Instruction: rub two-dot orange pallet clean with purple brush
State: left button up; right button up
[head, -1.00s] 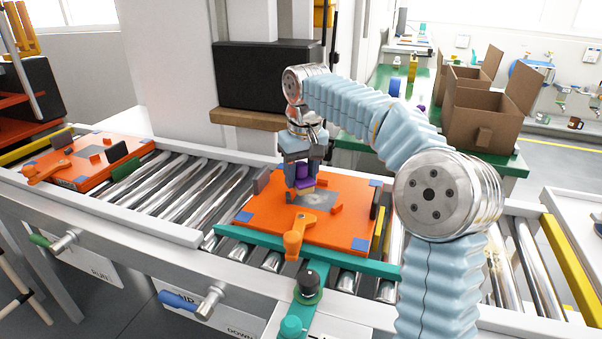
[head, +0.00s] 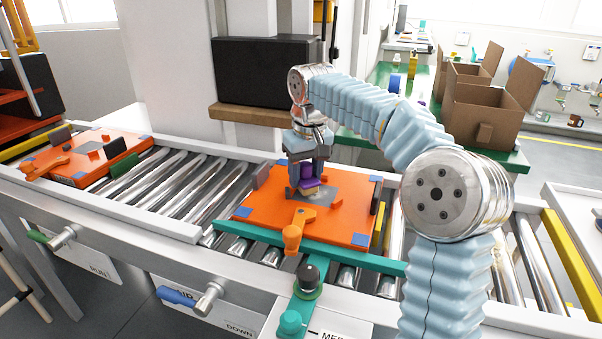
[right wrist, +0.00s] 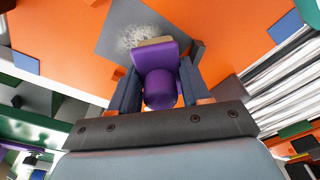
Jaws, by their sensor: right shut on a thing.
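An orange pallet (head: 262,214) with blue corner patches lies on the roller conveyor in the middle of the head view. I cannot make out any dots on it. Its grey centre plate (head: 328,193) carries a whitish smudge (right wrist: 133,38), seen in the right wrist view. My right gripper (head: 309,184) is shut on the purple brush (right wrist: 160,68) over that plate. The brush's tan bristle end is at the smudge's edge and looks to be touching or nearly touching the plate. The brush also shows in the head view (head: 307,171), partly hidden by the fingers. My left gripper is out of view.
An orange clamp handle (head: 292,238) sits at the pallet's front edge, beside a teal bar (head: 345,258). A second orange pallet (head: 75,172) lies further left on the rollers. A black block on a wooden ledge (head: 250,115) stands behind the gripper. Cardboard boxes stand back right.

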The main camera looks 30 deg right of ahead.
aim_at(329, 195)
jog(key=shift+s+d, duration=0.85)
jog(key=shift+s, duration=0.1)
jog(key=shift+s+d+f+b, duration=0.15)
jog(key=shift+s+d+b, duration=0.35)
jog(key=shift+s+d, duration=0.6)
jog(key=shift+s, duration=0.15)
jog(key=shift+c, duration=0.4)
jog(key=shift+p, duration=0.3)
jog(key=shift+w+a+r+p, duration=0.25)
jog(key=shift+w+a+p, duration=0.55)
jog(key=shift+p, duration=0.1)
jog(key=shift+w+a+f, duration=0.1)
jog(key=shift+w+a, duration=0.3)
jog(key=shift+w, duration=0.15)
jog(key=shift+w+a+p, duration=0.7)
jog(key=shift+w+p, duration=0.05)
jog(key=shift+p, duration=0.2)
jog(key=shift+w+a+f, duration=0.1)
jog(key=shift+w+a, duration=0.3)
jog(key=shift+w, duration=0.05)
